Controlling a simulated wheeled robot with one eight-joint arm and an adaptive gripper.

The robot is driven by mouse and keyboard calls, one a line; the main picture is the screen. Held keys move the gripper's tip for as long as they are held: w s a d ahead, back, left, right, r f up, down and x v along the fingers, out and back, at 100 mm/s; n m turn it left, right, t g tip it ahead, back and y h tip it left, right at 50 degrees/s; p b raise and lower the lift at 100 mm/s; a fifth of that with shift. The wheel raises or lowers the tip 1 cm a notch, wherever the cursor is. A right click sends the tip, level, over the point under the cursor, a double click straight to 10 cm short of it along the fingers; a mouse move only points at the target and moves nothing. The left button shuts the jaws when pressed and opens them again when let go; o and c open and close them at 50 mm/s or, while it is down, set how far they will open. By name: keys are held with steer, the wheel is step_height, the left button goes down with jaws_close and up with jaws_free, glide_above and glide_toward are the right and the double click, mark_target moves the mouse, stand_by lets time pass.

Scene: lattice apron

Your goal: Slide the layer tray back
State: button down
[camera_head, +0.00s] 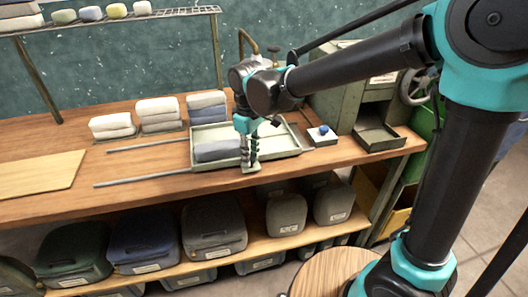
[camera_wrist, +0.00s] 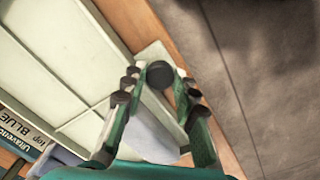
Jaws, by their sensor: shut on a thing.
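The layer tray (camera_head: 285,153) is shallow and pale green, and sits at the right part of two metal rails on the wooden bench. A grey-blue folded cloth (camera_head: 218,150) lies in its left part. The exact contact at the fingertips is partly hidden.
A white block with a blue knob (camera_head: 322,133) stands close to the tray's right end. A green machine (camera_head: 378,135) stands further right. Folded cloth stacks (camera_head: 158,110) stand behind the rails. The rails (camera_head: 140,180) run bare to the left, towards a wooden board (camera_head: 40,175).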

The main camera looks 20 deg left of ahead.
steer(key=s+a, duration=0.5)
steer(key=a, duration=0.4)
steer(key=s+a, duration=0.6)
steer(key=a, duration=0.3)
steer(key=s+a, duration=0.6)
steer(key=a, duration=0.4)
steer(key=shift+s, duration=0.1)
steer(key=c, duration=1.2)
jaws_free()
step_height(320, 180, up, 12)
